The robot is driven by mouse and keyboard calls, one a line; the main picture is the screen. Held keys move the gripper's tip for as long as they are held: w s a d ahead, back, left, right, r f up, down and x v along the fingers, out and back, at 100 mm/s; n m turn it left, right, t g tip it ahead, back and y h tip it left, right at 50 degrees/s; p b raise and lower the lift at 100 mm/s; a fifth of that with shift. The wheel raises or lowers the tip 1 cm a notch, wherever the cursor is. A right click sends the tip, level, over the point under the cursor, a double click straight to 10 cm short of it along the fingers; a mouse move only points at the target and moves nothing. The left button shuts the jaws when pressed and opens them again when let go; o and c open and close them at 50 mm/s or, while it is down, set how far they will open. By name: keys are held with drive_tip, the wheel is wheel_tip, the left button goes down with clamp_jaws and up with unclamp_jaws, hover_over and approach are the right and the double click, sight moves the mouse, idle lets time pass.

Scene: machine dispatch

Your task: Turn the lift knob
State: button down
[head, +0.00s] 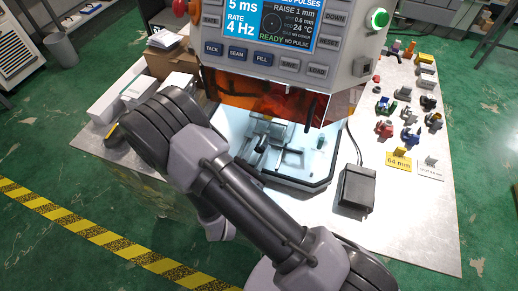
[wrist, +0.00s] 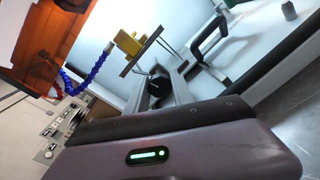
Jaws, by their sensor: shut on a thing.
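My gripper (wrist: 160,128) fills the lower part of the wrist view, with a lit green bar on its grey body and a dark front edge. A dark rounded part, which looks like the lift knob (wrist: 156,86), sits just beyond that edge between grey bars. My gripper is shut on it; the fingertips and the contact are not clear. In the head view my arm crosses in front of the machine and hides the gripper. The machine's lit chamber (head: 318,166) holds a grey fixture (head: 265,135) with black parts.
A yellow block on a thin plate (wrist: 128,43) and a blue hose (wrist: 88,76) are near my gripper. An orange shield (head: 262,95) hangs above the chamber. A black pedal (head: 356,188) and small coloured parts (head: 384,129) lie right; white boxes (head: 108,101) stand left.

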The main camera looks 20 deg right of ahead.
drive_tip(key=shift+m, duration=0.8)
drive_tip(key=c, duration=1.1)
unclamp_jaws()
drive_tip(key=p+v, duration=0.3)
drive_tip(key=v, duration=1.4)
drive_tip(key=shift+s, duration=0.25)
